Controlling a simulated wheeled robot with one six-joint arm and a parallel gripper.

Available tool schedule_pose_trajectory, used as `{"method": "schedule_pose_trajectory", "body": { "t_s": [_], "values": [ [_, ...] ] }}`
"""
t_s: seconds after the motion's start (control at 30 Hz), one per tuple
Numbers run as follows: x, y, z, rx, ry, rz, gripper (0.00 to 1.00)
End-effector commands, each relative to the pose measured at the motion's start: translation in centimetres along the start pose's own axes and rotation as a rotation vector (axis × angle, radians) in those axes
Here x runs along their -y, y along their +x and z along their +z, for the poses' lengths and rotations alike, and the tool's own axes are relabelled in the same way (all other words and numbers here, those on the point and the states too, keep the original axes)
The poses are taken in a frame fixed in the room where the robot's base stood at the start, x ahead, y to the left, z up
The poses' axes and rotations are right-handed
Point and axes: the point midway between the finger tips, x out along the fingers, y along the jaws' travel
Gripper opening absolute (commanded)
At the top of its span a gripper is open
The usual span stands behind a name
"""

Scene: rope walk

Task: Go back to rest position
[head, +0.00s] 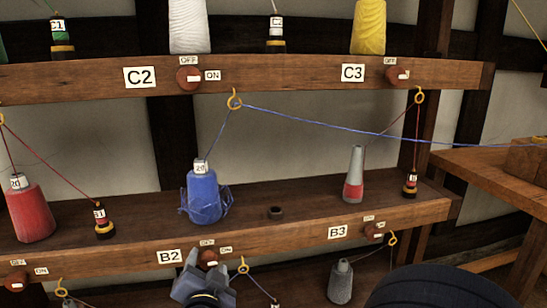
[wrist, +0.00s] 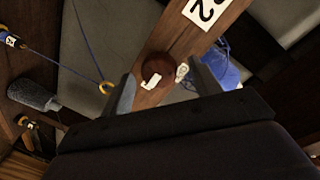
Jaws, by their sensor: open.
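My gripper (head: 207,268) is at the bottom of the head view, just in front of the shelf edge by the B2 label (head: 169,257). Its jaws are open and hold nothing. The round red-brown B2 knob (head: 207,257) is right at the fingertips and partly hidden by them in the head view. In the wrist view the knob (wrist: 158,68) shows between the two spread fingers (wrist: 163,88). I cannot tell whether a finger touches it.
Above stands a blue thread cone (head: 203,195), its blue thread running through a yellow ring (head: 235,101). A red cone (head: 30,210) and a grey-red cone (head: 354,178) share that shelf. A grey cone (head: 340,282) is lower right. A wooden table (head: 490,172) stands at right.

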Motion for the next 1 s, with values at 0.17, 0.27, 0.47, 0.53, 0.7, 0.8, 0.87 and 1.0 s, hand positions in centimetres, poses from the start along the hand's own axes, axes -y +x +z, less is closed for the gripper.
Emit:
{"method": "schedule_pose_trajectory", "body": {
  "t_s": [0.17,0.27,0.47,0.53,0.7,0.8,0.87,1.0],
  "values": [
    [0.15,-0.04,0.04,-0.022,-0.181,0.004,0.59],
    [0.14,-0.05,0.09,-0.036,-0.283,0.006,0.59],
    [0.09,-0.04,0.19,-0.065,-0.485,0.01,0.59],
    [0.05,-0.03,0.26,-0.074,-0.556,0.012,0.59],
    [0.01,-0.01,0.32,-0.098,-0.721,0.015,0.59],
    [-0.01,-0.01,0.36,-0.109,-0.802,0.017,0.59],
    [-0.02,-0.01,0.36,-0.115,-0.843,0.018,0.59],
    [0.04,-0.75,0.5,-0.119,-0.875,0.016,0.59]
  ]
}}
